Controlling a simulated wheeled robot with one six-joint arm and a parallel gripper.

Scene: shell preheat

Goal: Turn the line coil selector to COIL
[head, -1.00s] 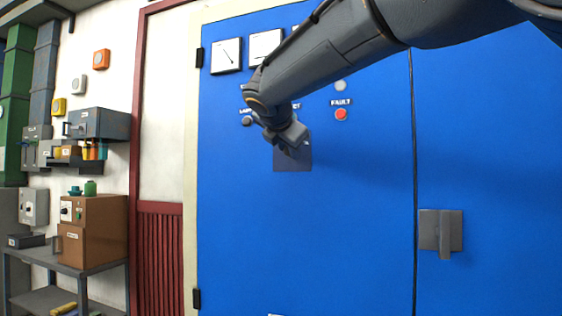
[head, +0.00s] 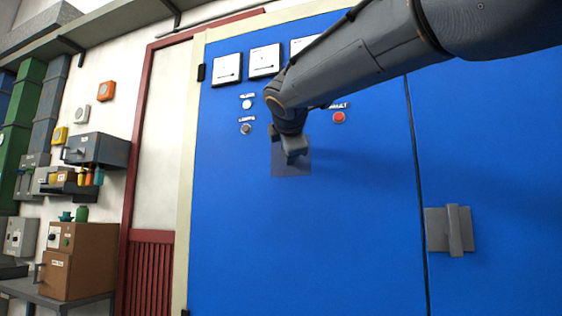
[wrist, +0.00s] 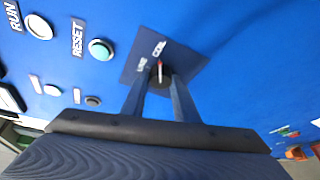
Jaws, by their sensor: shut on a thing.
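The line coil selector is a dark round knob (wrist: 160,76) on a dark plate (wrist: 190,62) marked LINE and COIL. In the wrist view its red-tipped white pointer aims up the picture, toward the COIL label (wrist: 159,48). My gripper (wrist: 161,92) is shut on the knob, with one finger on each side. In the head view my gripper (head: 294,152) is in front of the plate (head: 290,170) on the blue cabinet door. There it hides the knob.
A red fault button (head: 338,118) sits right of the plate, and a small dark button (head: 245,129) sits left. RUN (wrist: 39,27) and RESET (wrist: 101,49) buttons show in the wrist view. A grey door handle (head: 452,230) stands out at the right. The door below the plate is clear.

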